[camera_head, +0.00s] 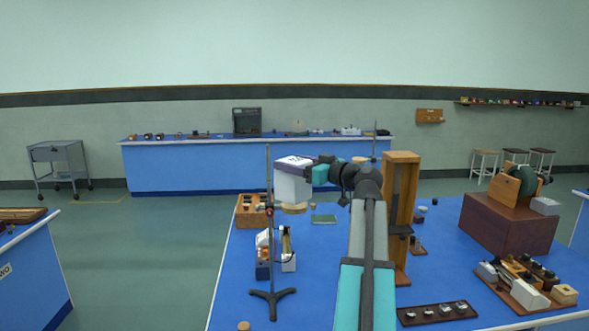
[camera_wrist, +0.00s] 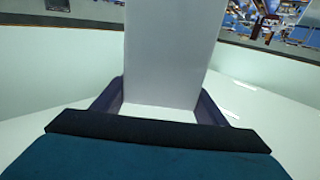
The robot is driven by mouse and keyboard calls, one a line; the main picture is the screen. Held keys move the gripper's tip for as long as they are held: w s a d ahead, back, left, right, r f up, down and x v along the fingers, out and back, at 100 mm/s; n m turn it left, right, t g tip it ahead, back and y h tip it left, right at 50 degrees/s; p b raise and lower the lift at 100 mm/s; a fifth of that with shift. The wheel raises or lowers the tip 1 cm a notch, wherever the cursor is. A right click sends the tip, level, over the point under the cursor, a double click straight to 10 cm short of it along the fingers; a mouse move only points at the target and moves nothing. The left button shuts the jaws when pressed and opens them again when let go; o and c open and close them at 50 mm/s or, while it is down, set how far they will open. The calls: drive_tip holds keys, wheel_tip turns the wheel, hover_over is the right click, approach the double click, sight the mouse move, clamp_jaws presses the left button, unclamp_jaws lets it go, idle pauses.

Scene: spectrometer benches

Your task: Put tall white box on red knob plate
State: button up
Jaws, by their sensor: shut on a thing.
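A tall white box (camera_head: 291,187) is held in my gripper (camera_head: 299,164) above the near blue bench. In the wrist view, the pale box (camera_wrist: 168,50) stands between the two dark purple fingers of my gripper (camera_wrist: 158,104), with a finger on each side. A round tan thing (camera_head: 294,209) shows just below the box in the head view; I cannot tell whether they touch. No red knob plate can be made out clearly. A small brown plate with a dark knob (camera_head: 418,246) lies right of the wooden stand, its knob colour unclear.
A thin rod stand (camera_head: 269,240) rises left of the box. A wooden upright (camera_head: 402,200) stands right of my arm. A wooden block (camera_head: 252,211), a green book (camera_head: 323,219) and a dark knob plate (camera_head: 437,313) are on the bench. Bare blue surface (camera_head: 325,255) shows between.

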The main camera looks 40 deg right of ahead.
drive_tip(key=shift+w+d+f+p, duration=0.15)
drive_tip(key=shift+w+d+p, duration=0.15)
drive_tip(key=shift+w+d, duration=0.85)
drive_tip(key=shift+w+d+f+p, duration=0.1)
drive_tip(key=shift+w+d+p, duration=0.15)
drive_tip(key=shift+w+d, duration=0.85)
drive_tip(key=shift+d, duration=0.1)
drive_tip(key=shift+w+d, duration=0.4)
drive_tip(key=shift+d, duration=0.15)
drive_tip(key=shift+s+a+f+p, duration=0.1)
drive_tip(key=shift+f+p, duration=0.65)
drive_tip(key=shift+f, duration=1.15)
drive_tip(key=o, duration=2.1)
drive_tip(key=shift+c, duration=0.2)
